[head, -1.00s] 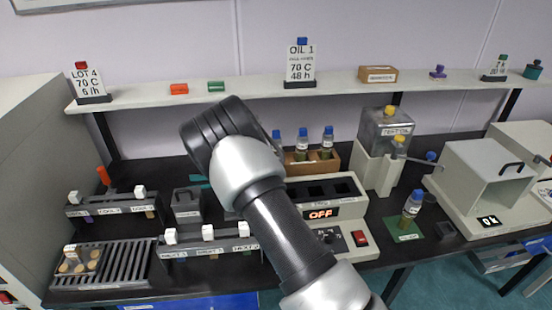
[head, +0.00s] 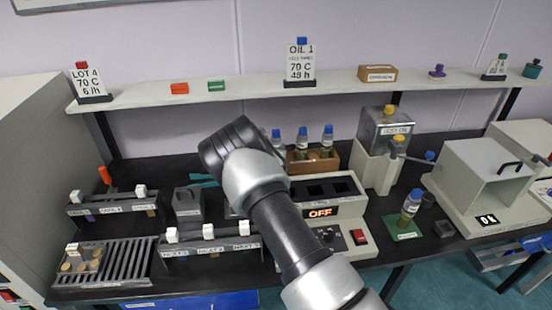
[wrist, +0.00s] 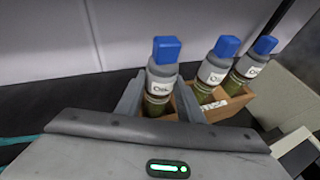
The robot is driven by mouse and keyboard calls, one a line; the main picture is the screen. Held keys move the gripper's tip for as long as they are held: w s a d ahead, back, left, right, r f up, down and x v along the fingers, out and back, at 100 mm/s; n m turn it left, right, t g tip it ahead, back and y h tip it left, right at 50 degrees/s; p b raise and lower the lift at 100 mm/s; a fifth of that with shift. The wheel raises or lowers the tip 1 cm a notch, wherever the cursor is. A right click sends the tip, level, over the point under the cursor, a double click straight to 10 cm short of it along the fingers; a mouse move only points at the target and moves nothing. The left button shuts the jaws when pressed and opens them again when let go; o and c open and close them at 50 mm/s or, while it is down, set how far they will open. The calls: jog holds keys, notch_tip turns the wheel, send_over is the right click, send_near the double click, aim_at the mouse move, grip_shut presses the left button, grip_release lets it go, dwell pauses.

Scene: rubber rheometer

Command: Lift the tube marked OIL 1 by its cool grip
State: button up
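Three tubes with blue caps stand upright in a wooden rack (head: 325,163) at the back of the bench. In the wrist view the left tube (wrist: 161,78) has a grey upper part, greenish oil below and a white label starting "OIL"; its number is not readable. My gripper (wrist: 160,98) is open, with one finger on each side of this tube; I cannot tell whether either touches it. The other two tubes (wrist: 216,68) (wrist: 250,66) stand to the right, outside the fingers. In the head view my arm hides the gripper.
A block heater (head: 322,212) reading OFF stands in front of the rack. A tube (head: 411,205) stands on a green mat (head: 400,229). The sign OIL 1, 70 C, 48 h (head: 300,66) is on the shelf.

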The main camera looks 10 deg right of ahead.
grip_shut()
jog(key=shift+r, duration=0.1)
